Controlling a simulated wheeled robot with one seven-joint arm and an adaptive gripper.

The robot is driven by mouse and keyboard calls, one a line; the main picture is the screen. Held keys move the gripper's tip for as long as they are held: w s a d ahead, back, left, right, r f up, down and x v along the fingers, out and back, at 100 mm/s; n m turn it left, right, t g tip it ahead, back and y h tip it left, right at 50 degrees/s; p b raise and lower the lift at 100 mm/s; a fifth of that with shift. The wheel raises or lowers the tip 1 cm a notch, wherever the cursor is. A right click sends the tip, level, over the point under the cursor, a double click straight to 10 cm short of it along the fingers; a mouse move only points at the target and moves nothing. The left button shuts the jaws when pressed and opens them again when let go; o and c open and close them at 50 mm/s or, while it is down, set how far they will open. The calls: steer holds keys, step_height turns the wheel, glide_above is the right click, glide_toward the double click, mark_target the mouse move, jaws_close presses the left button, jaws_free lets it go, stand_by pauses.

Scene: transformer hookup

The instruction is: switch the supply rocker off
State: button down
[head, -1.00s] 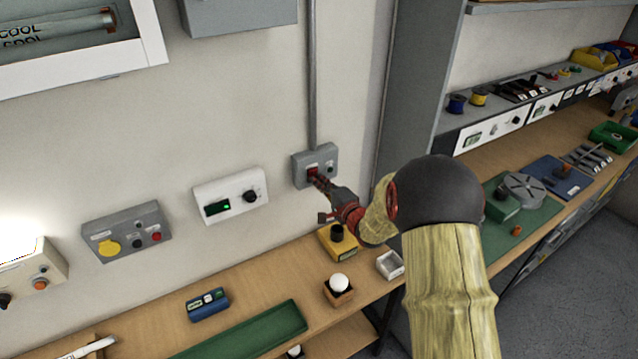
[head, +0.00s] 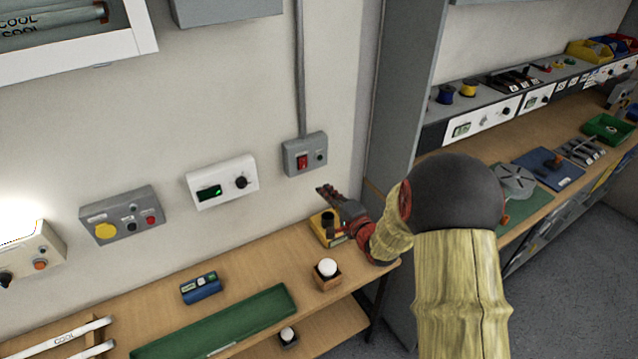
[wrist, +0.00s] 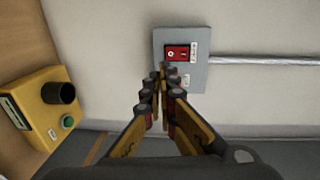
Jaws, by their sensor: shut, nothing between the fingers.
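The red supply rocker (head: 302,162) sits in a grey wall box (head: 291,168) below a vertical conduit. The rocker also shows in the wrist view (wrist: 177,53), with light marks on its face; I cannot tell its position for sure. My gripper (head: 322,189) is below and a little right of the box in the head view, apart from it. The rocker is in clear view in both cameras.
A yellow box (head: 324,234) with a dark knob stands on the bench just below my gripper. A white meter (head: 222,181) with a lit green display is on the wall to the left. A grey cabinet side (head: 398,95) rises to the right.

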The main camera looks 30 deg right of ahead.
steer(key=s, duration=0.3)
steer(key=shift+f, duration=0.25)
stand_by(0.4)
